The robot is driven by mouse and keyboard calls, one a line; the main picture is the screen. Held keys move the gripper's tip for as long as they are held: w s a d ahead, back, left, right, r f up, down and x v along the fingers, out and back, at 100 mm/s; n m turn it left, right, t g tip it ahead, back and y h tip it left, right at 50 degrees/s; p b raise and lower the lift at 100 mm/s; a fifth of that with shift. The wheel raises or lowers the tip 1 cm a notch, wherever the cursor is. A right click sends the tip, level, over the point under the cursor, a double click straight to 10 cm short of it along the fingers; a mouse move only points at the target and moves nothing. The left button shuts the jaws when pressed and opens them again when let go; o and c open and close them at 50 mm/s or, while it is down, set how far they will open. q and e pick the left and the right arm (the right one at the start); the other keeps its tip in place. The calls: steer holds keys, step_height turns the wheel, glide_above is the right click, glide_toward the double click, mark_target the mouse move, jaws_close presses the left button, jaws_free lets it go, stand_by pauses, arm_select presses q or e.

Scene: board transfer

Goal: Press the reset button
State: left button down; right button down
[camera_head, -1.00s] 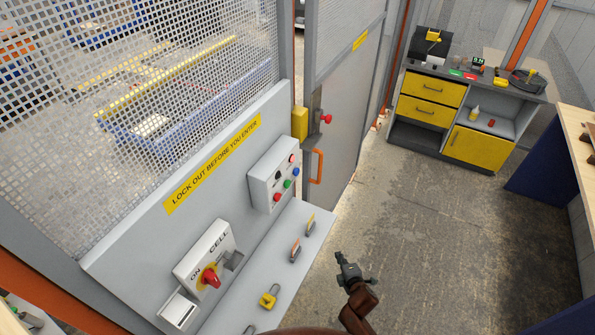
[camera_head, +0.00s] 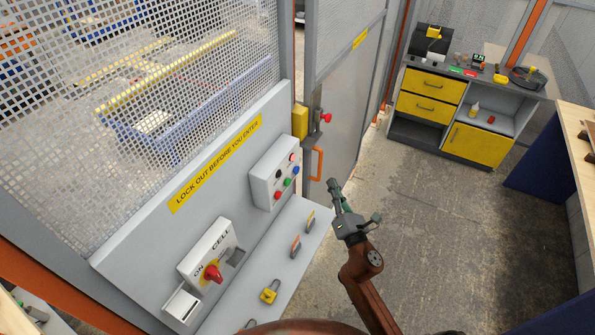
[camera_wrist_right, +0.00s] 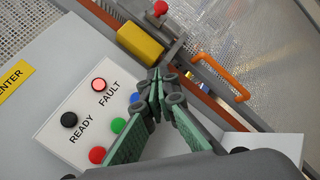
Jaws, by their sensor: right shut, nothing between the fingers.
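A light grey control box (camera_head: 268,178) is on the sloped panel beside the gate, with red, blue, green and dark round parts. In the right wrist view it shows a red FAULT lamp (camera_wrist_right: 99,84), a dark READY lamp (camera_wrist_right: 69,119), and a blue button (camera_wrist_right: 134,97), a green button (camera_wrist_right: 118,125) and a red button (camera_wrist_right: 97,155). No reset label is readable; my fingers hide part of the box. My right gripper (camera_head: 333,184) is shut and empty, to the right of the box and apart from it. Its fingertips (camera_wrist_right: 157,88) appear beside the blue button. My left gripper is out of view.
A red rotary switch (camera_head: 212,272) and padlocks, one yellow (camera_head: 270,291), are on the panel and ledge below. An orange gate handle (camera_head: 316,164) and yellow latch box (camera_head: 299,121) are close beyond the gripper. Open floor lies to the right.

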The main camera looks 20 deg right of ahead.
mark_target(296, 170)
steer(key=w+a+b, duration=0.1)
steer(key=w+a, duration=0.5)
steer(key=shift+w, duration=0.3)
stand_by(0.4)
stand_by(1.3)
steer(key=shift+w+a, duration=0.2)
steer(key=shift+w, duration=0.15)
steer(key=shift+w+a, duration=0.3)
stand_by(0.9)
steer(key=shift+s, duration=0.1)
steer(key=shift+s+d, duration=0.55)
steer(key=shift+f, duration=0.1)
